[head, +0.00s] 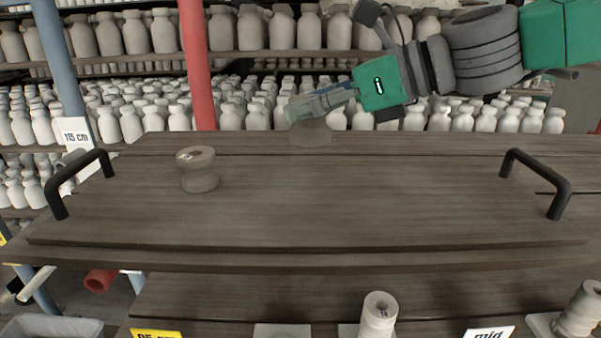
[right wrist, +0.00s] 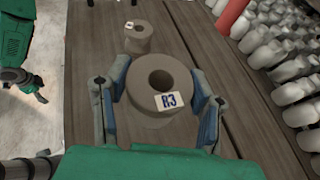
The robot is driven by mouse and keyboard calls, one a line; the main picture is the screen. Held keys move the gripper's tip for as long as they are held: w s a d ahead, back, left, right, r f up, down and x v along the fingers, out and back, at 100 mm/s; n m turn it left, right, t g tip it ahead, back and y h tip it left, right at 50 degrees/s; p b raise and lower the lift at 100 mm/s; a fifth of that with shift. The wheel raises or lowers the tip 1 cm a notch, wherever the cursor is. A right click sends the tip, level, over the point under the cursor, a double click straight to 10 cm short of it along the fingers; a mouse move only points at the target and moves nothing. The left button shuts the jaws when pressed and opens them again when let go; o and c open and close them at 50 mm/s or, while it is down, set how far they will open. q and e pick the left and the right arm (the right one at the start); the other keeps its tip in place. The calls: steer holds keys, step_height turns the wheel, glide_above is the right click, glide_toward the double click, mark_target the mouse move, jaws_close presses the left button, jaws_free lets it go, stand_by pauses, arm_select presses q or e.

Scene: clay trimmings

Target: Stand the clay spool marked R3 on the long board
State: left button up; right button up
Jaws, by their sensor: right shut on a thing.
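The clay spool marked R3 (right wrist: 160,84) is upright between the fingers of my right gripper (right wrist: 160,100), its label facing my wrist camera. In the head view the right gripper (head: 308,105) is over the far edge of the long board (head: 330,205), shut on the spool (head: 311,134), which is partly covered by the gripper. I cannot tell whether its base touches the board. Another clay spool (head: 199,171) stands upright on the left part of the board; it also shows beyond the held one in the right wrist view (right wrist: 139,37). My left gripper does not show in the head view.
Black handles (head: 78,180) (head: 536,180) rise at both board ends. A red post (head: 196,70) and shelves of pale bottles (head: 130,38) are behind. More spools (head: 378,315) stand on a lower level in front. The board's middle and right are clear.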

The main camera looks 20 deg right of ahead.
mark_target(326, 125)
steer(key=f, duration=0.1)
steer(key=s+f, duration=0.1)
steer(key=f, duration=0.1)
steer(key=shift+s+a, duration=0.1)
steer(key=shift+s, duration=0.1)
steer(key=f, duration=0.3)
steer(key=w+f+b, duration=0.1)
steer(key=f, duration=0.1)
steer(key=shift+a+f, duration=0.25)
steer(key=shift+a, duration=0.1)
steer(key=shift+s+d+f, duration=0.1)
steer(key=shift+f, duration=0.05)
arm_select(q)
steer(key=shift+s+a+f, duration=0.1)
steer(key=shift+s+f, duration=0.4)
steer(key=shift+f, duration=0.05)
arm_select(e)
steer(key=shift+d, duration=0.2)
steer(key=o, duration=1.4)
steer(key=shift+f, duration=0.1)
steer(key=shift+c, duration=0.2)
steer(key=shift+a, duration=0.1)
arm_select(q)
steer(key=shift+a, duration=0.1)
